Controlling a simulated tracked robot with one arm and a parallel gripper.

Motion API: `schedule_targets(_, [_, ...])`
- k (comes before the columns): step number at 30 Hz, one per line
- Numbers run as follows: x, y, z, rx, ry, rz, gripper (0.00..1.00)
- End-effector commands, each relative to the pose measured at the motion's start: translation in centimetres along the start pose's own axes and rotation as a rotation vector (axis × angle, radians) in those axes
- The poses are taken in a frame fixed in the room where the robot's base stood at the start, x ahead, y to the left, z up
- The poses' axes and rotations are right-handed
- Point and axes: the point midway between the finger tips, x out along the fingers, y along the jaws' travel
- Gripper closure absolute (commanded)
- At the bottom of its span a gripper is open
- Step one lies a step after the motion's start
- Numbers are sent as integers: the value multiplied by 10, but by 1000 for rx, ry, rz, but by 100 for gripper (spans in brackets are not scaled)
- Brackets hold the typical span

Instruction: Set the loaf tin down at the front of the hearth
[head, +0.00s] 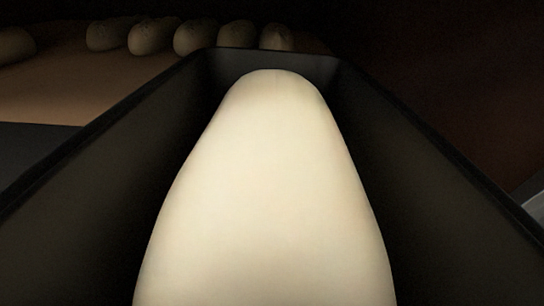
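The loaf tin (90,175) is dark and fills most of the head view, its far end wall near the top middle. A pale, smooth piece of dough (265,200) lies lengthwise inside it. The hearth (100,85) is the brown surface beyond the tin at upper left. The tin's underside is hidden, so I cannot tell whether it touches anything. My gripper does not show in this view.
Several round loaves stand in a row at the back of the hearth, one of them (152,36) left of the tin's far end. A dark strip (35,150) runs along the hearth's near edge. A dark reddish wall (450,90) is at right. Bare hearth shows at left.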

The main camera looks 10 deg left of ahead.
Motion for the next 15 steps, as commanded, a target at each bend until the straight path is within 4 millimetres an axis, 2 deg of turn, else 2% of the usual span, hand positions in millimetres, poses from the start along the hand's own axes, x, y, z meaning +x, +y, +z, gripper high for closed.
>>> schedule_targets(5, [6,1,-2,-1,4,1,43])
schedule_targets(15, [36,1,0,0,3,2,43])
